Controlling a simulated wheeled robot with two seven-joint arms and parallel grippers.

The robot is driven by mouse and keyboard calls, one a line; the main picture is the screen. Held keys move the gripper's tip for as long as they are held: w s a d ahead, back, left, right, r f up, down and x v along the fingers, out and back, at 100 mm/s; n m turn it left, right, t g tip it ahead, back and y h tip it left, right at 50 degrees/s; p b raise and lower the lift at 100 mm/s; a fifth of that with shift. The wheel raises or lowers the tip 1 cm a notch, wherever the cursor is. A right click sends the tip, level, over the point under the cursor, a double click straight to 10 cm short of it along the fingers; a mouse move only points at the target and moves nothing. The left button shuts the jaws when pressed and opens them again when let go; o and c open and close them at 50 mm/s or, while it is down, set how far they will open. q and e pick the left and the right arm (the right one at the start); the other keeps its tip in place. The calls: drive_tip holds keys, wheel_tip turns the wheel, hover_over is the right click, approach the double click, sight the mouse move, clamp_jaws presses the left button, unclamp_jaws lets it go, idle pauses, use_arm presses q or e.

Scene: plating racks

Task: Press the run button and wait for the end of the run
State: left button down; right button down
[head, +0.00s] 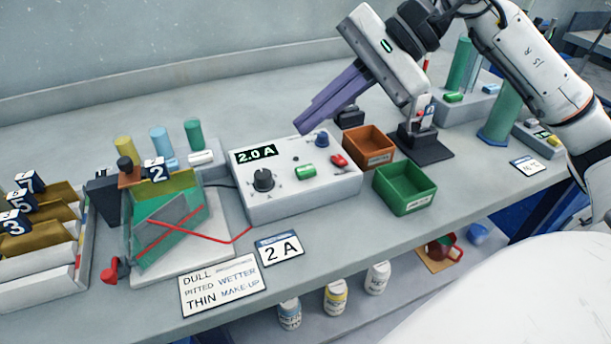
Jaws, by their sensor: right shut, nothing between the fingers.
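The white control box (285,203) stands mid-bench with a display (256,154) reading 2.0 A. Its top carries a black dial (264,180), a green button (306,171), a red switch (338,160) and a blue knob (321,139). I cannot read which control is marked run. My right gripper (303,126) has its purple fingers shut and empty, with the tips above the back of the box, apart from the green button. A clear plating cell (165,225) with green liquid and a plate tagged 2 stands left of the box. My left gripper is out of view.
A brown bin (368,147) and a green bin (405,188) stand right of the box. A "2 A" card (280,248) and a notes card (222,285) lie in front. A rack (40,275) with numbered pieces is at left. Bottles (335,297) stand on a lower shelf.

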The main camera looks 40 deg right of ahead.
drive_tip(key=b, duration=0.3)
hover_over(314, 167)
wheel_tip(314, 167, down, 4)
drive_tip(key=shift+a+f, duration=0.1)
drive_tip(key=shift+f, duration=0.15)
drive_tip(key=shift+f+b, duration=0.4)
drive_tip(key=shift+b, duration=0.15)
drive_tip(key=shift+f, duration=0.1)
idle(1.0)
drive_tip(key=shift+f+b, duration=0.3)
drive_tip(key=shift+b, duration=0.2)
